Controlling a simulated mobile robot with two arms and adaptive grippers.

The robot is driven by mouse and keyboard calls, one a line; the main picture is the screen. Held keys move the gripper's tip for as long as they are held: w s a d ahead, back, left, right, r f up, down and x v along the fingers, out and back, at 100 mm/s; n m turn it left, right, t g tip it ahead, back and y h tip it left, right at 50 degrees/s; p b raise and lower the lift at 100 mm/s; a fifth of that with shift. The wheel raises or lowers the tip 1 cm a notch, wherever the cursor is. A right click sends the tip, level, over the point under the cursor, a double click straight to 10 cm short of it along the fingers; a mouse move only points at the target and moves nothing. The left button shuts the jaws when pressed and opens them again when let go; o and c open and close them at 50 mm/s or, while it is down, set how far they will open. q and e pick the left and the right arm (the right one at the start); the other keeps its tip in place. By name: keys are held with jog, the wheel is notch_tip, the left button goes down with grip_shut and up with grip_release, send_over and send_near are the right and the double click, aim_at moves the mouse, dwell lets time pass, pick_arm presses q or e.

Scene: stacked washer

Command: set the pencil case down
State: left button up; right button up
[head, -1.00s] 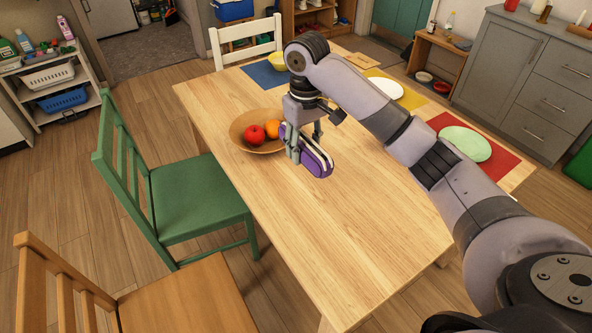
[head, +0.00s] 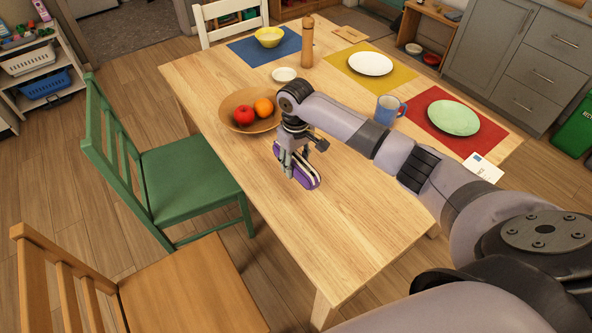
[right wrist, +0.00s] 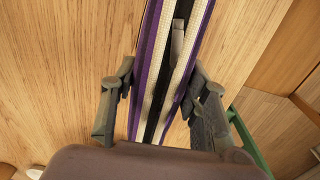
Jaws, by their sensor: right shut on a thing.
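The pencil case (head: 302,172) is purple with pale and dark stripes along its zip side. My right gripper (head: 293,163) is shut on it, above the wooden table (head: 350,235), in front of the fruit bowl. In the right wrist view the pencil case (right wrist: 172,60) runs between the two fingers of the gripper (right wrist: 160,95), zip side facing the camera, with bare table behind it. I cannot tell whether its lower edge touches the table. My left gripper is not in view.
A wooden bowl (head: 232,118) with a red apple and an orange stands close behind my gripper. A blue mug (head: 388,110), pepper mill (head: 307,42), small white bowl (head: 284,75) and plates on mats are farther back. The table's near part is clear.

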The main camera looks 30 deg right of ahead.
aim_at(296, 179)
jog(key=shift+f, duration=1.95)
jog(key=shift+f, duration=0.15)
jog(key=o, duration=1.3)
jog(key=shift+c, duration=0.2)
notch_tip(296, 179, up, 12)
jog(key=shift+r, duration=0.15)
jog(key=shift+s, duration=0.1)
